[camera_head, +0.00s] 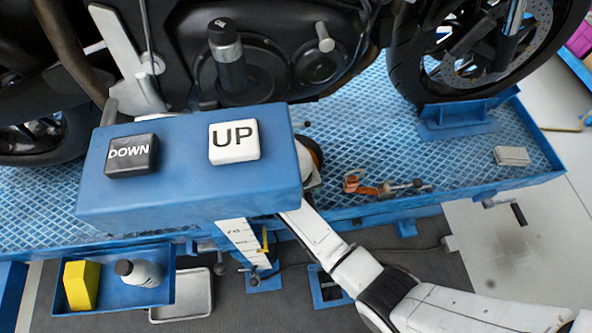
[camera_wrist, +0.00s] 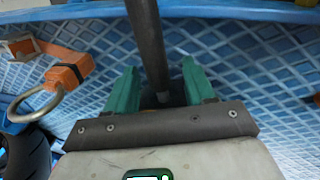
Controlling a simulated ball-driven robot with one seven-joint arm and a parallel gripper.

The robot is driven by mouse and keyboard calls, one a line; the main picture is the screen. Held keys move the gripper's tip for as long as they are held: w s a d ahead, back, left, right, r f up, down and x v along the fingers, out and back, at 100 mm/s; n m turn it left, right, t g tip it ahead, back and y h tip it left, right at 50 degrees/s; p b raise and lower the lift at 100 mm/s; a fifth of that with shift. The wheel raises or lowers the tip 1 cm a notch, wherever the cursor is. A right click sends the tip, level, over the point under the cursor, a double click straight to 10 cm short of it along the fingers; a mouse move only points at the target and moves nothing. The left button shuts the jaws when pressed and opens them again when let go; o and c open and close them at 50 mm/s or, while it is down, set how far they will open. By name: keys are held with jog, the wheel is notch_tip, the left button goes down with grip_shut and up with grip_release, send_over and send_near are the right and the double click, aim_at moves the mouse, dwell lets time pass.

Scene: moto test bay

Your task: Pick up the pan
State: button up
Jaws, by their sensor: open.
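A shallow silver-grey metal pan (camera_head: 182,296) lies on the dark floor below the blue lift, partly covered by the small blue tray above it. It does not show in the wrist view. My gripper (camera_wrist: 160,80) has two green fingers spread apart in the wrist view. A dark rod (camera_wrist: 147,40) shows between them; I cannot tell its depth, and nothing is clamped. In the head view my arm reaches behind the blue control box, which hides my gripper there. The gripper is over the lift's patterned deck, away from the pan.
The blue control box (camera_head: 185,202) has DOWN and UP buttons. A small blue tray (camera_head: 120,296) holds a yellow container (camera_head: 81,286) and a grey bottle (camera_head: 140,273). A motorcycle stands on the lift deck (camera_head: 470,170). An orange strap with a ring (camera_wrist: 62,77) is left of my fingers.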

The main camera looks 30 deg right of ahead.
jog(key=shift+s+d+f, duration=0.1)
jog(key=shift+d+f, duration=0.1)
jog(key=shift+f, duration=0.9)
jog(key=shift+r, duration=0.1)
grip_shut()
